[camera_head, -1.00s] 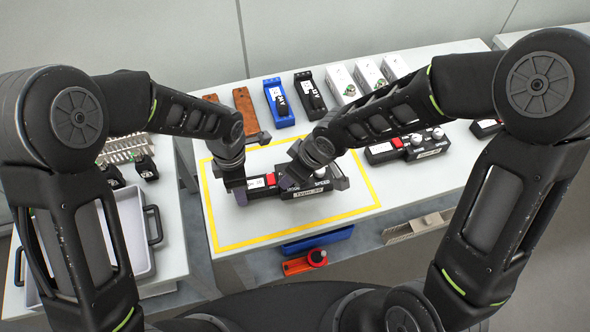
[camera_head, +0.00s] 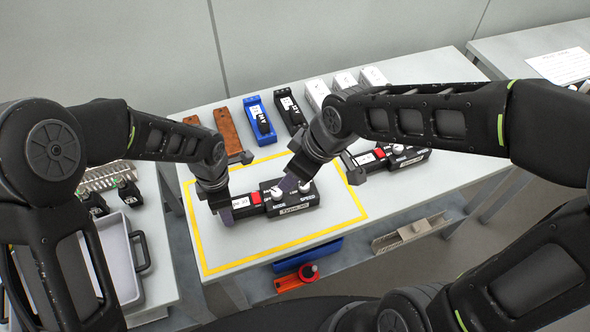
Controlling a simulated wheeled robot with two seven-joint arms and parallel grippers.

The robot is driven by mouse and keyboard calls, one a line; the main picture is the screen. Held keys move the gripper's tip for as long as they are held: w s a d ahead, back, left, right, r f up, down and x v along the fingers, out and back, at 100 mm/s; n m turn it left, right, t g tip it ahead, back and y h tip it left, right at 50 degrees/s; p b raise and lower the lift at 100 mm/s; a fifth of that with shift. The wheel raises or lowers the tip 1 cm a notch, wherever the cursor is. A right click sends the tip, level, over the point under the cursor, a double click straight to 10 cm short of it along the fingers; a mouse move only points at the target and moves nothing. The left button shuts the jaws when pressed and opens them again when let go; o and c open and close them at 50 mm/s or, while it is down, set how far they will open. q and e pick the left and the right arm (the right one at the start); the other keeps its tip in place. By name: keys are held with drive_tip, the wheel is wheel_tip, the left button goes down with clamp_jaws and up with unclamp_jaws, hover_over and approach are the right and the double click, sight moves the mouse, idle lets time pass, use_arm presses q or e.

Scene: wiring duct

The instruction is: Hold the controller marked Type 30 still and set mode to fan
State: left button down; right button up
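The black controller marked Type 30 (camera_head: 297,210) lies inside the yellow outline on the table. It has a red switch (camera_head: 256,197), a white label at its left end, a white MODE knob (camera_head: 276,193) and a white SPEED knob (camera_head: 305,187). The knob's pointer setting is too small to read. My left gripper (camera_head: 227,212) is at the controller's left end, a finger against or just before it; its grip is hidden. My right gripper (camera_head: 289,184) points down at the MODE knob, a fingertip beside or just above it. Its finger gap is not clear.
Another black controller (camera_head: 407,157) with a red switch stands just right of the outline. Brown (camera_head: 227,126), blue (camera_head: 259,118) and black units stand behind, with white ones. A grey tray (camera_head: 118,262) is on the left table. The outline's front part is clear.

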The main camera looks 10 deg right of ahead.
use_arm(q)
drive_tip(key=c, duration=0.6)
unclamp_jaws()
drive_tip(key=shift+c, duration=0.2)
wheel_tip(320, 180, up, 12)
idle(0.4)
